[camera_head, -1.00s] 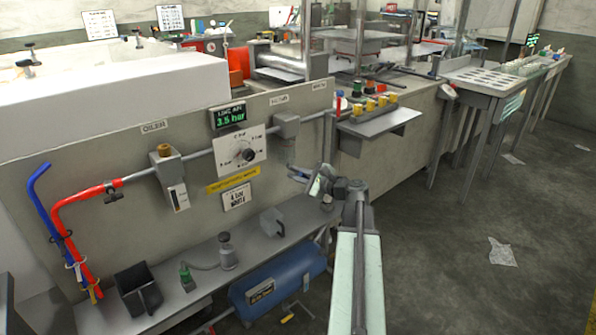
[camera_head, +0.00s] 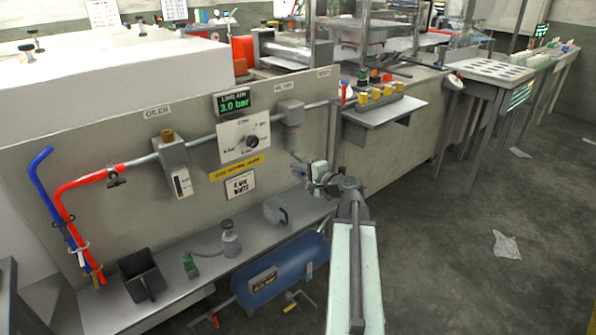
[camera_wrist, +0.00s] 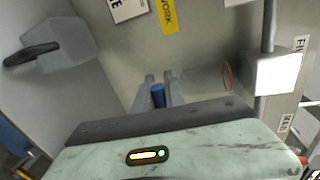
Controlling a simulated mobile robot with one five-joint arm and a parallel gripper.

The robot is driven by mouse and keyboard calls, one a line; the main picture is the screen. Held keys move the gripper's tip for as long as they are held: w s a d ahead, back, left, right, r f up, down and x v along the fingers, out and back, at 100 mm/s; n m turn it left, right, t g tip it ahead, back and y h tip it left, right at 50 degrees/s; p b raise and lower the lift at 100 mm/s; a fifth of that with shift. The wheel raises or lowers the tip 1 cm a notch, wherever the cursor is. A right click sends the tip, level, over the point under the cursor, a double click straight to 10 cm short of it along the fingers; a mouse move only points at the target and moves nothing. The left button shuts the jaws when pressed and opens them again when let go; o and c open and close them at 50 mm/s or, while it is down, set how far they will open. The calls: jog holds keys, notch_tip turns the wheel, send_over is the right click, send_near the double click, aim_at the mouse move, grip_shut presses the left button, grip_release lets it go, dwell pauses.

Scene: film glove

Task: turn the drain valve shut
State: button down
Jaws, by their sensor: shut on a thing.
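My gripper (camera_head: 302,170) is at the front of the bench panel, just below the grey filter housing (camera_head: 290,112). In the wrist view my gripper (camera_wrist: 159,92) has its two grey fingers shut on a small blue piece (camera_wrist: 157,96), which appears to be the drain valve under the clear filter bowl. Most of the blue piece is hidden between the fingers, so I cannot tell its turn angle. The filter housing also shows at the right of the wrist view (camera_wrist: 275,75). A thin red ring (camera_wrist: 227,76) lies between it and my fingers.
A pressure display (camera_head: 234,102) reads 3.0 bar above a white dial plate (camera_head: 244,139). A grey clamp-like block (camera_head: 276,212) stands on the shelf (camera_head: 205,265) below. A blue tank (camera_head: 280,272) lies under the shelf.

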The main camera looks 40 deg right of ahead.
jog(key=shift+f+n, duration=0.15)
jog(key=shift+n, duration=0.15)
dwell(0.4)
jog(key=c, duration=1.4)
grip_release()
